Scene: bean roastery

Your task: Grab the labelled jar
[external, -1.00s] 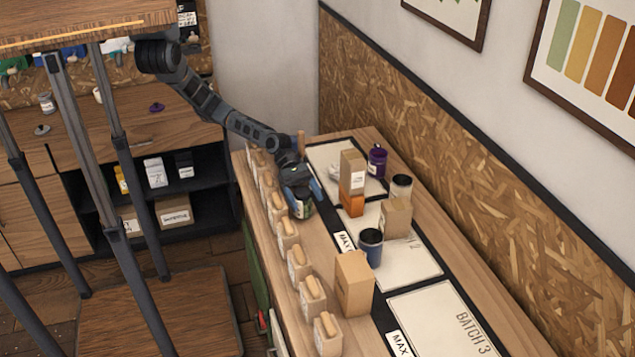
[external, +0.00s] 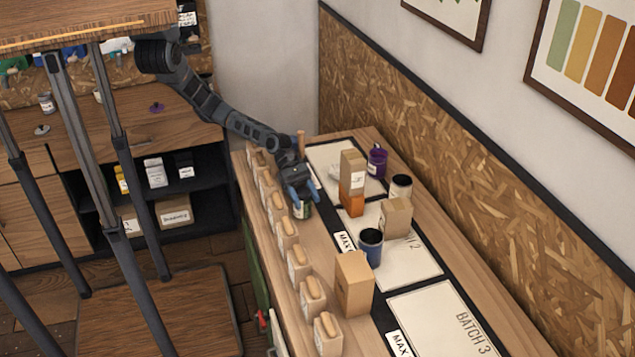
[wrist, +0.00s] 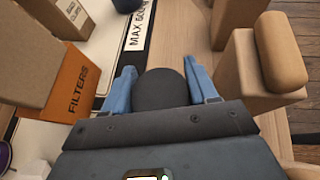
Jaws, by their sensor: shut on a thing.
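The jar (external: 303,211) is small and dark, with a greenish band and a pale label patch low on its side in the external view. It is upright near the left side of the long wooden counter. In the wrist view its round dark lid (wrist: 161,90) sits between my blue fingers. My gripper (external: 303,193) reaches over the jar from above and is shut on it; it also shows in the wrist view (wrist: 161,84). The fingers hide the jar's upper part. I cannot tell whether its base touches the counter.
A row of wooden-topped blocks (external: 287,232) runs close along the counter's left edge. An orange FILTERS box (wrist: 70,88) stands nearby under a tan box (external: 353,165). A blue cup (external: 371,252), a purple jar (external: 377,162) and a cardboard box (external: 353,285) stand around the batch mats.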

